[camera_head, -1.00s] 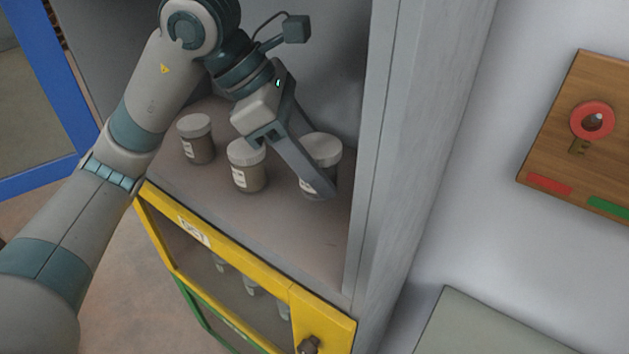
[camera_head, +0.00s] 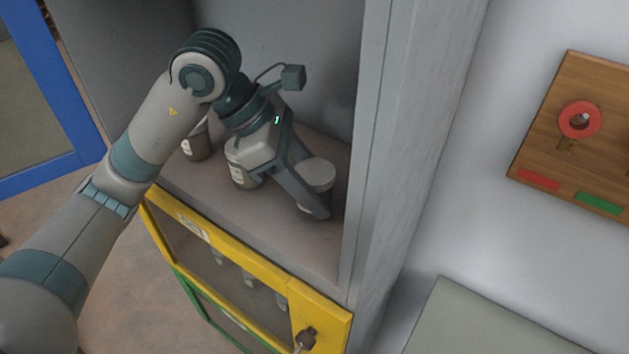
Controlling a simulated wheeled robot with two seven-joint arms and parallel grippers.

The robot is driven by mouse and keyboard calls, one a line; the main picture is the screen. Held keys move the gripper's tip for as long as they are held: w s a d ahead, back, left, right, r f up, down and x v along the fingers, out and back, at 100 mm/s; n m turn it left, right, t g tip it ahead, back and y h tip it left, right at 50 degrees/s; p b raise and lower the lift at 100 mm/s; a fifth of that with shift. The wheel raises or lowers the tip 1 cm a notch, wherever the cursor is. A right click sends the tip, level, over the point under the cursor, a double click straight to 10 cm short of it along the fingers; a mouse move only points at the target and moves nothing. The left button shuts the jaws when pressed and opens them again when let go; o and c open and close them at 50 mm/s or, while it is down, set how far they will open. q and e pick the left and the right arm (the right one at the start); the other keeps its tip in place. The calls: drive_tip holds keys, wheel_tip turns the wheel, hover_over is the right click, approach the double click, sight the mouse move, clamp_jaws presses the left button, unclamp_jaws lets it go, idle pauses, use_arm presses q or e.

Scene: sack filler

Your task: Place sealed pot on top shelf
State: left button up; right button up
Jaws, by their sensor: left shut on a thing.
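My left gripper (camera_head: 308,205) is inside the open upper compartment, above the top shelf (camera_head: 225,210). It is shut on a pot with a pale lid (camera_head: 318,174) at the right of the shelf, near the cabinet's right wall. The fingers hide much of this pot's body. I cannot tell whether its base touches the shelf. A second labelled pot (camera_head: 238,176) stands left of it, partly hidden behind the gripper. A third pot (camera_head: 198,146) stands farther left, its top partly hidden by my arm. My right gripper is not in view.
Below the shelf is a yellow-framed door (camera_head: 250,280) with a key in its lock (camera_head: 307,338), and a green frame (camera_head: 200,303) under it. The cabinet's right side wall (camera_head: 400,150) stands close to the held pot. The shelf front is clear.

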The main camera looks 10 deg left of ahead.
use_arm(q)
drive_tip(key=shift+f, duration=0.2)
drive_tip(key=shift+f, duration=0.1)
drive_tip(key=shift+f, duration=0.1)
drive_tip(key=o, duration=1)
drive_tip(key=shift+o, duration=0.2)
drive_tip(key=shift+r, duration=0.25)
drive_tip(key=shift+a+r, duration=0.2)
drive_tip(key=b+v, duration=0.4)
drive_tip(key=v, duration=0.7)
drive_tip(key=shift+r, duration=0.15)
